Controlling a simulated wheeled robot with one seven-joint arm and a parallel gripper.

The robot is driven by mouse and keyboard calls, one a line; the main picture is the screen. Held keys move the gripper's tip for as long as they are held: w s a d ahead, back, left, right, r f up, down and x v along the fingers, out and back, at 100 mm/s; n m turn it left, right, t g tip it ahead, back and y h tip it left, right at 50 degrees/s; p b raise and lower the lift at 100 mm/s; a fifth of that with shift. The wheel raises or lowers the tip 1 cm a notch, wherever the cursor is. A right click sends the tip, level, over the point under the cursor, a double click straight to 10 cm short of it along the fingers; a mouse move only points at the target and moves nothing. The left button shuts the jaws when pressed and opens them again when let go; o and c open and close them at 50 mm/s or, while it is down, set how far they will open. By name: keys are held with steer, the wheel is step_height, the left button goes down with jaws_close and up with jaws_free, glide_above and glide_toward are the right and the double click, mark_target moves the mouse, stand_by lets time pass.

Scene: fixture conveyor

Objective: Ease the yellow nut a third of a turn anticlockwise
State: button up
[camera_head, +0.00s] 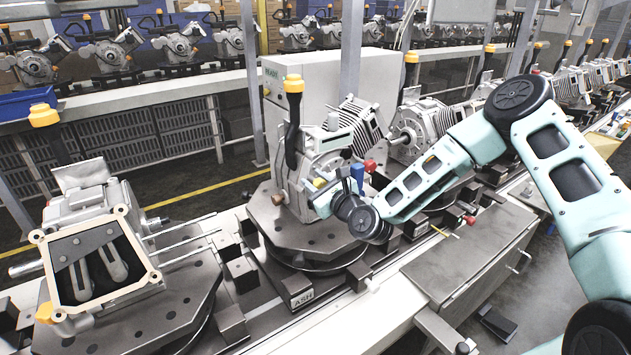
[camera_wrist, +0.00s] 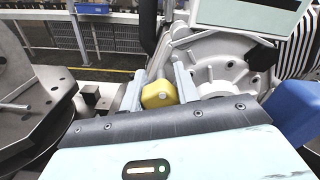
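The yellow nut (camera_wrist: 160,94) shows in the wrist view as a blocky yellow piece just left of the grey housing (camera_wrist: 218,65). The two pale fingers of my gripper (camera_wrist: 161,86) stand one on each side of it and look closed against its sides. The palm edge hides its lower part. In the head view my gripper (camera_head: 321,187) is at the lower front of the housing on the middle turntable (camera_head: 330,229). A small yellow patch shows at the fingers there, and most of the nut is hidden.
A black lever with a yellow cap (camera_head: 293,84) stands up beside the housing. Blue (camera_wrist: 297,108) and red (camera_head: 370,166) parts sit close to the right of my gripper. Another fixture (camera_head: 150,315) stands at the left. A grey cabinet top (camera_head: 455,260) is clear at the right.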

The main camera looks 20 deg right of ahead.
steer(key=shift+n+b, duration=0.3)
steer(key=n+b, duration=0.2)
steer(key=shift+a+f+n, duration=0.1)
steer(key=shift+f+n, duration=0.1)
steer(key=shift+n, duration=0.1)
steer(key=n+b, duration=0.3)
steer(key=shift+n, duration=0.3)
steer(key=n+b, duration=0.2)
steer(key=n, duration=0.1)
steer(key=shift+a+f+n+b, duration=0.1)
steer(key=shift+n+b, duration=0.2)
steer(key=shift+b, duration=0.05)
steer(key=n+b, duration=0.2)
steer(key=n, duration=0.1)
steer(key=shift+f+n+b, duration=0.1)
steer(key=shift+n+b, duration=0.2)
steer(key=shift+b, duration=0.1)
steer(key=n+b, duration=0.4)
steer(key=n, duration=0.1)
steer(key=shift+f+b, duration=0.15)
steer(key=shift+b, duration=0.2)
steer(key=n+b, duration=0.3)
steer(key=n, duration=0.1)
steer(key=shift+n+b, duration=0.3)
steer(key=o, duration=1)
